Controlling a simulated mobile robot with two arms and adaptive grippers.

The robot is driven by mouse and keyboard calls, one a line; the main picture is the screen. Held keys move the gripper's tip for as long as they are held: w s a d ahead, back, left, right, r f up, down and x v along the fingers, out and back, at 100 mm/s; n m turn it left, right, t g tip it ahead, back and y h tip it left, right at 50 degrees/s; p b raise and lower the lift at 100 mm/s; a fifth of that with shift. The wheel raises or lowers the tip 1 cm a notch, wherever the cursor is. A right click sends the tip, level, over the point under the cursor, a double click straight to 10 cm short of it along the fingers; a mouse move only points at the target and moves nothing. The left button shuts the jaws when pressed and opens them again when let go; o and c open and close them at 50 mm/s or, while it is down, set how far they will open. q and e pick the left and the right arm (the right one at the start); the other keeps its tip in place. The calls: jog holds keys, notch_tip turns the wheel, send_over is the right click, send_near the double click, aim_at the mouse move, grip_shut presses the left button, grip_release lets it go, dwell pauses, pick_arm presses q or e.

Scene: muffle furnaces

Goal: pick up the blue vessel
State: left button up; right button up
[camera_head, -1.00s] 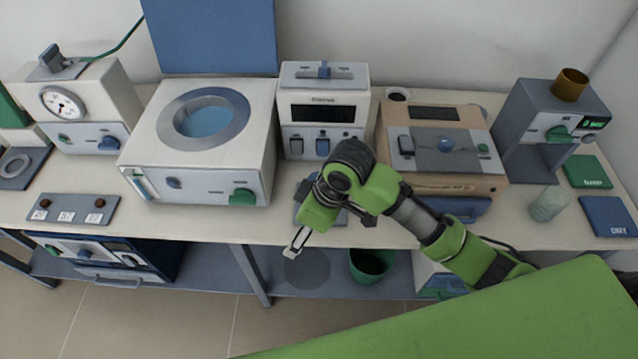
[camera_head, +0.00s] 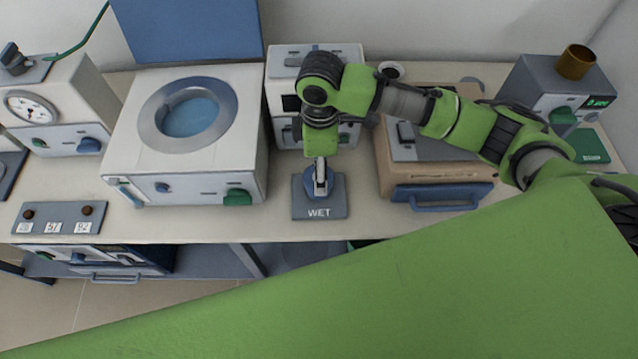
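The blue vessel (camera_head: 334,184) stands on the grey pad marked WET (camera_head: 310,213), near the front of the bench. My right gripper (camera_head: 321,190) points down at the vessel, with its fingers in front of the vessel's middle and overlapping it in the picture. The fingers are seen nearly edge-on and partly hide the vessel, so I cannot tell whether they are closed on it. My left gripper is not in view.
A white furnace with a round opening (camera_head: 140,150) stands left of the pad. A beige device with a blue handle (camera_head: 440,197) stands to the right. A switch panel (camera_head: 60,218) lies at the front left. My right arm covers much of the back right.

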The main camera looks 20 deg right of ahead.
jog(key=shift+w+f, duration=0.2)
jog(key=shift+f, duration=0.4)
jog(key=shift+w+f, duration=0.2)
jog(key=shift+f, duration=0.1)
notch_tip(320, 180, down, 4)
jog(key=shift+f+p, duration=0.1)
jog(key=shift+p, duration=0.85)
jog(key=shift+f, duration=0.4)
jog(key=shift+c, duration=0.3)
jog(key=c, duration=1.3)
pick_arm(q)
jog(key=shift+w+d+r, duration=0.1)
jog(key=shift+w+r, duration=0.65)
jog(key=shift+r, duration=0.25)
pick_arm(e)
jog(key=shift+w, duration=0.1)
jog(key=shift+c, duration=1.1)
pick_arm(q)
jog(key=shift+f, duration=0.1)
